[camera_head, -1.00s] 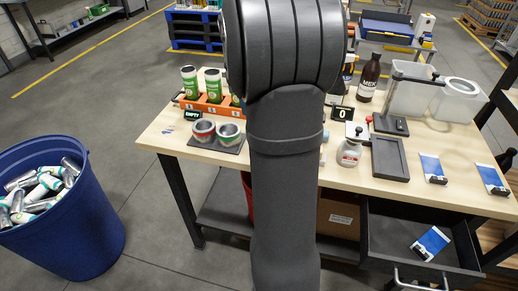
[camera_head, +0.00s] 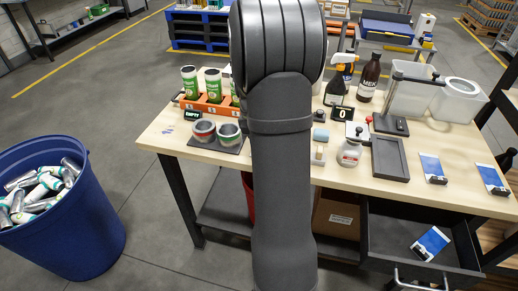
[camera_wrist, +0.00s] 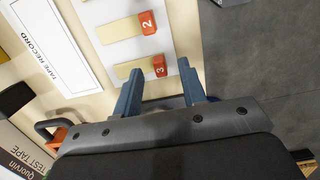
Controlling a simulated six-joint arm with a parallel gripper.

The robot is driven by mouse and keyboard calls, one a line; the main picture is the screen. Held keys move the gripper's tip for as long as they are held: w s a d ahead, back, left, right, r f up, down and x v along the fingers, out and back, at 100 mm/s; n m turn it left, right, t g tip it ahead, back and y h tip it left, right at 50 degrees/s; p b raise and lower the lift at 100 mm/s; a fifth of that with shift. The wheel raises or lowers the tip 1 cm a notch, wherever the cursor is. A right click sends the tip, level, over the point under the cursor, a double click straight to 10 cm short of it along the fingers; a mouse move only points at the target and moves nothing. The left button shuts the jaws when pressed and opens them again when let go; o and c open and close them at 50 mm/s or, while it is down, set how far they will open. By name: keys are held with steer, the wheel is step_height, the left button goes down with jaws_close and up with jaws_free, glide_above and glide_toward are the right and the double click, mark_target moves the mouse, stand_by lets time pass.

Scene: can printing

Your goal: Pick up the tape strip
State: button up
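In the wrist view, a yellowish tape strip with a red tab marked 3 (camera_wrist: 140,68) lies on a white card (camera_wrist: 108,14). Another strip with a red tab marked 2 (camera_wrist: 125,28) lies beyond it on the same card. My gripper (camera_wrist: 159,69) is open and empty. Its two blue-grey fingers point at the strip marked 3, with its red tab between the fingertips in the picture. I cannot tell how high the fingers are above the card. In the head view, my arm hides the gripper and the strips.
A sheet reading TAPE RECORD (camera_wrist: 50,45) and a TEST TAPE box (camera_wrist: 18,150) lie to the left in the wrist view. The table edge and grey floor (camera_wrist: 265,60) are to the right.

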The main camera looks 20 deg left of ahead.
steer(key=shift+f, duration=0.65)
jaws_close()
steer(key=shift+r, duration=0.15)
step_height(320, 180, up, 4)
steer(key=shift+d+r, duration=0.15)
steer(key=s+d+r, duration=0.2)
steer(key=d+r, duration=0.9)
steer(key=shift+s+r, duration=0.15)
steer(key=shift+r, duration=0.1)
steer(key=shift+d, duration=0.1)
